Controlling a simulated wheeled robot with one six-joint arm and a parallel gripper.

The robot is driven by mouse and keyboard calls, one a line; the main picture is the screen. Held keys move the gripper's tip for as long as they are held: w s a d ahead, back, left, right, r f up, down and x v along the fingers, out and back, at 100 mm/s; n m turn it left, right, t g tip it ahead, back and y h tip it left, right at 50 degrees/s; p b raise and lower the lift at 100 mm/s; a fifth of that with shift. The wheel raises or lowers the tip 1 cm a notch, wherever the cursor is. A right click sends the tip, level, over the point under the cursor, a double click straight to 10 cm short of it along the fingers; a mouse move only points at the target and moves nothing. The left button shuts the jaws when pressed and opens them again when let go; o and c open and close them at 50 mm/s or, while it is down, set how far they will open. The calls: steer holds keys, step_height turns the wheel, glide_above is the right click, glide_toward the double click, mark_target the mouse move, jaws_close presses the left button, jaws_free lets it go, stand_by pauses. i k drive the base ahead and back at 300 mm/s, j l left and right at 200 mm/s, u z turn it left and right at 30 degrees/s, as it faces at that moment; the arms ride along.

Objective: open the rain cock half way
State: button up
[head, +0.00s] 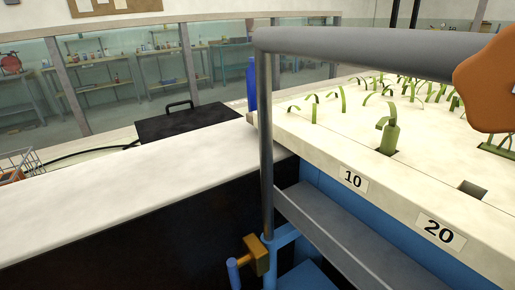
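Two valve-like parts show, and I cannot tell for sure which is the rain cock. An orange-brown lobed handwheel (490,82) is at the right edge, cut off by the frame, at the end of a thick grey pipe (370,42). A small brass cock body (256,254) with a blue handle (233,272) is low in the middle, beside the foot of a thin upright grey pipe (265,150). The blue handle hangs roughly downward and is cut off by the bottom edge. How far either is open cannot be told. My gripper is not in view.
A white bed (310,135) with green plants and labels 10 (353,179) and 20 (440,231) fills the right. A grey channel (340,235) runs below it. A white-topped counter (130,190) is left, with a black case (185,122) behind and a blue bottle (251,85).

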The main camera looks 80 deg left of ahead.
mark_target(233, 264)
steer(key=k+l+u, duration=0.15)
steer(key=u, duration=1.25)
steer(key=k+j+u, duration=0.15)
steer(key=k, duration=0.35)
